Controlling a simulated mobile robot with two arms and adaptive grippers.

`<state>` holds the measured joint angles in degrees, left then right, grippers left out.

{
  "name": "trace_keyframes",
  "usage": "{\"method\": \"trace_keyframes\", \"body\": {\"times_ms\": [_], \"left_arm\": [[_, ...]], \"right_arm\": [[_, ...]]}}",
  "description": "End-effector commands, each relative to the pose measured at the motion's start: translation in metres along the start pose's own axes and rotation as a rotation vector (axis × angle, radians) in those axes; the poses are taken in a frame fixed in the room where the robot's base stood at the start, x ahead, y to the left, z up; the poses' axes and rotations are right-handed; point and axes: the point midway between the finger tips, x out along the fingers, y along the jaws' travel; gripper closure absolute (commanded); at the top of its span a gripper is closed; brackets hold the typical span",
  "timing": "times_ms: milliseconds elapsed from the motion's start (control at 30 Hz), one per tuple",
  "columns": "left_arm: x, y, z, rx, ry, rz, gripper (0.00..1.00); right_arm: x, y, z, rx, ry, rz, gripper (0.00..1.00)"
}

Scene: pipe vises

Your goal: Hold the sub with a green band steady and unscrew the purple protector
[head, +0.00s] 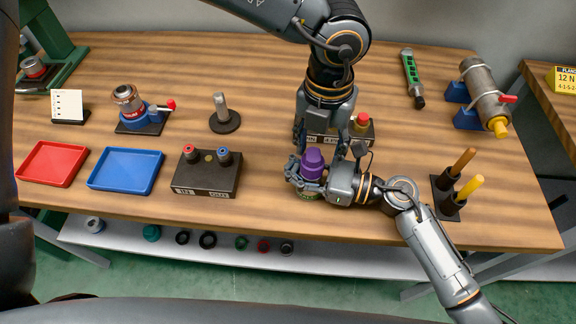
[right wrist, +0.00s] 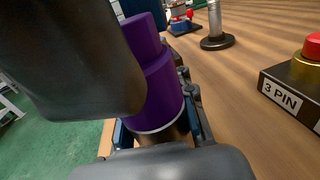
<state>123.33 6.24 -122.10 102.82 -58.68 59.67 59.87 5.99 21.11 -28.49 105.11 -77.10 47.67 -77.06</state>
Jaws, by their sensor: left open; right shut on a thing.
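The purple protector (head: 313,160) stands upright near the table's front edge, on top of the sub (head: 308,195). A little green shows low on the sub, which is mostly hidden by my right gripper. My right gripper (head: 308,182) comes from the right and is shut around the sub, below the protector. In the right wrist view, the protector (right wrist: 160,90) rises above a pale ring and the dark sub body (right wrist: 176,131) between the fingers. My left gripper (head: 322,147) points down over the protector, its fingers open on either side. I cannot tell whether they touch it.
A black block with red and blue knobs (head: 207,172) stands to the left. A block with a red-topped piece (head: 361,124) stands close behind. Black holders with yellow and orange rods (head: 450,196) are at right. Red (head: 52,163) and blue (head: 125,170) trays lie far left.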

Motion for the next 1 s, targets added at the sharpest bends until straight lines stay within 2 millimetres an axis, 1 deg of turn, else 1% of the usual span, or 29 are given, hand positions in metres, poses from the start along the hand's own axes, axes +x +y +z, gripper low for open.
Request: {"method": "trace_keyframes", "body": {"times_ms": [33, 133, 367, 667, 867, 900, 967, 1000], "left_arm": [[0.0001, -0.0001, -0.0003, 0.034, 0.001, 0.000, 0.49], [-0.0002, -0.0002, -0.0003, 0.058, 0.000, 0.002, 0.49], [-0.0001, 0.0002, -0.0006, 0.054, 0.000, 0.002, 0.49], [-0.0003, 0.0070, -0.0076, 0.052, 0.000, 0.001, 0.49], [-0.0002, 0.0075, -0.0083, 0.052, -0.001, 0.002, 0.49], [-0.0002, 0.0075, -0.0083, 0.052, -0.001, 0.002, 0.51], [-0.0002, 0.0075, -0.0083, 0.052, -0.001, 0.002, 0.63], [-0.0002, 0.0075, -0.0083, 0.052, -0.001, 0.002, 0.71]], "right_arm": [[0.0000, -0.0001, 0.0003, 0.000, -0.001, 0.000, 1.00], [0.0001, -0.0001, 0.0003, 0.000, -0.001, 0.000, 1.00], [0.0000, -0.0001, 0.0003, 0.000, 0.000, 0.000, 1.00], [0.0000, -0.0001, 0.0002, 0.000, 0.000, 0.000, 1.00], [0.0000, 0.0000, 0.0002, 0.000, 0.000, 0.000, 1.00], [0.0000, 0.0000, 0.0002, 0.000, 0.000, 0.000, 1.00], [0.0000, 0.0000, 0.0002, 0.000, 0.000, 0.000, 1.00], [0.0000, 0.0000, 0.0002, 0.000, 0.000, 0.000, 1.00]]}}
